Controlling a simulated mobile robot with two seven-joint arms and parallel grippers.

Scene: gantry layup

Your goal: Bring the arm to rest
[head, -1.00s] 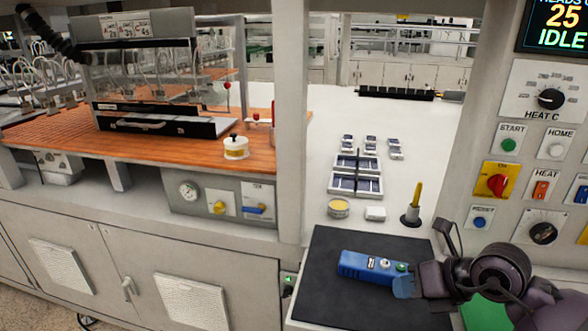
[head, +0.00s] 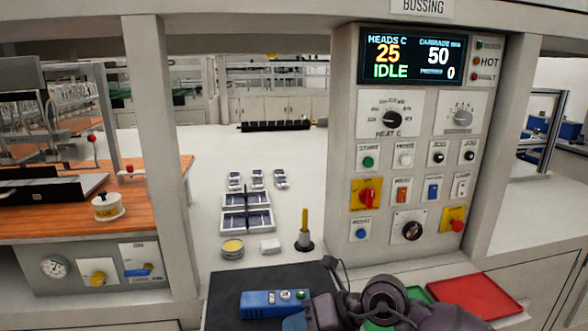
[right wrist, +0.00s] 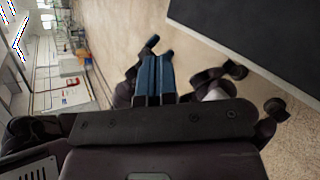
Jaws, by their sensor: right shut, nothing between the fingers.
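My right arm comes in at the bottom of the head view. Its gripper (head: 294,321) is low in the picture, just in front of a blue handheld device with buttons (head: 262,303). The device lies on a black mat (head: 225,286). In the right wrist view the two blue fingers of the right gripper (right wrist: 153,78) are together with nothing between them. A dark flat surface (right wrist: 270,35) and pale floor show beyond them. I cannot tell whether the gripper touches anything. My left gripper is not in view.
A control panel (head: 380,155) stands right of the mat, its display reading IDLE. A red tray (head: 478,296) and a green one are at lower right. Solar cells (head: 246,212), a yellow-topped tin (head: 232,248) and an upright yellow-handled tool (head: 304,230) stand behind the mat.

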